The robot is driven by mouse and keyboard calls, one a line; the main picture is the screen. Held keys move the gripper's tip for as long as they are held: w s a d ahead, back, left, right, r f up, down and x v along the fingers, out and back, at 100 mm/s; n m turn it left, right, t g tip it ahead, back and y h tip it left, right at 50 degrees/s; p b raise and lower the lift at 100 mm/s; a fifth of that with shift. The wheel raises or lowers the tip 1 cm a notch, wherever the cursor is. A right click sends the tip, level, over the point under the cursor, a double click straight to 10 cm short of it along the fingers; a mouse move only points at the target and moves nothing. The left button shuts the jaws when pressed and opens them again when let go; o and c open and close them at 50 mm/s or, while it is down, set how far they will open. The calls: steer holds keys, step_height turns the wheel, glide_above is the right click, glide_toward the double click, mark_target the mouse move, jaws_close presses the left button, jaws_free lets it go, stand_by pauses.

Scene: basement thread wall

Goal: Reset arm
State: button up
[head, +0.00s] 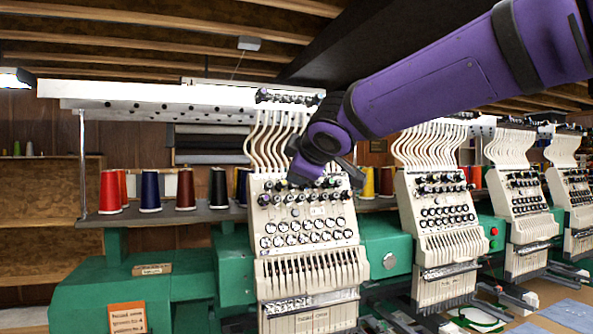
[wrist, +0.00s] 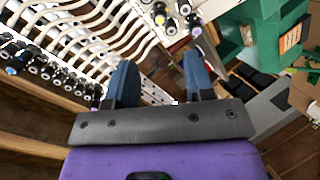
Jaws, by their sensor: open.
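My purple arm (head: 440,75) reaches in from the upper right in the head view. Its wrist end, with my gripper (head: 300,172), is in front of the top of the nearest cream embroidery head (head: 310,250). In the wrist view my gripper (wrist: 160,80) shows two blue fingers spread apart with nothing between them. White thread tubes (wrist: 90,35) and tension knobs lie beyond the fingers. Whether the fingers touch the machine cannot be told from the head view, where they are mostly hidden.
More embroidery heads (head: 440,230) stand in a row to the right. Thread cones, such as a red one (head: 110,193) and a blue one (head: 150,192), stand on a shelf behind the green machine body (head: 180,290). Ceiling beams (head: 150,40) run overhead. Open space lies at the left.

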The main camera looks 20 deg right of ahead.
stand_by(0.4)
steer(key=s+d+f+m+g+h, duration=0.1)
steer(key=s+d+f+m+g, duration=0.1)
steer(key=s+d+f+m, duration=0.35)
steer(key=s+d+f+m+g+h, duration=0.1)
steer(key=s+d+f+m+g, duration=0.15)
steer(key=s, duration=0.55)
steer(key=s+a+f+m+g+y, duration=0.1)
steer(key=s+f+m+g, duration=0.3)
steer(key=s+f, duration=0.7)
steer(key=s+y, duration=0.1)
steer(key=s, duration=0.2)
steer(key=shift+f+m, duration=0.15)
steer(key=shift+m, duration=0.15)
